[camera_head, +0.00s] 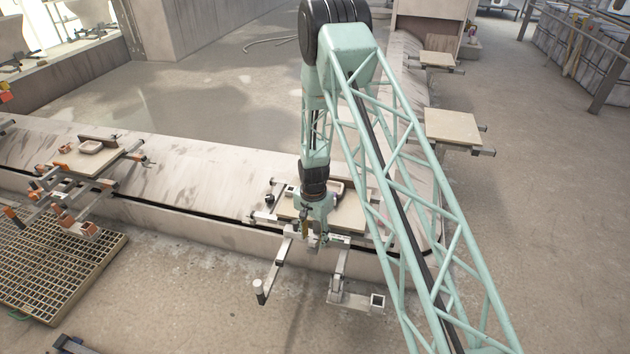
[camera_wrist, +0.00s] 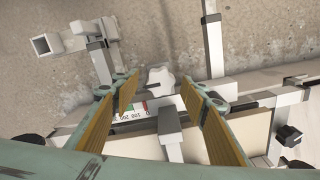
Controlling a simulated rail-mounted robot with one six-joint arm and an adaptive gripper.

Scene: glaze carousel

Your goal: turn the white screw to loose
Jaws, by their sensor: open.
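The white screw (camera_wrist: 160,79) shows in the wrist view as a white lobed knob between my fingertips, above a small red, green and white scale marked with numbers. My gripper (camera_wrist: 163,88) is open, with one finger on each side of the knob and gaps to both. I cannot tell how far above the knob the tips are. In the head view my gripper (camera_head: 315,238) points down at the front edge of a carriage with a beige board (camera_head: 346,214). The screw is too small or hidden to make out there.
Metal bars (camera_head: 273,272) and a bracket with a square tube end (camera_head: 377,301) stick out in front of the carriage. Another carriage with clamps (camera_head: 90,158) stands at left beside a floor grate (camera_head: 55,275). In the wrist view a dark knob (camera_wrist: 288,135) is at right.

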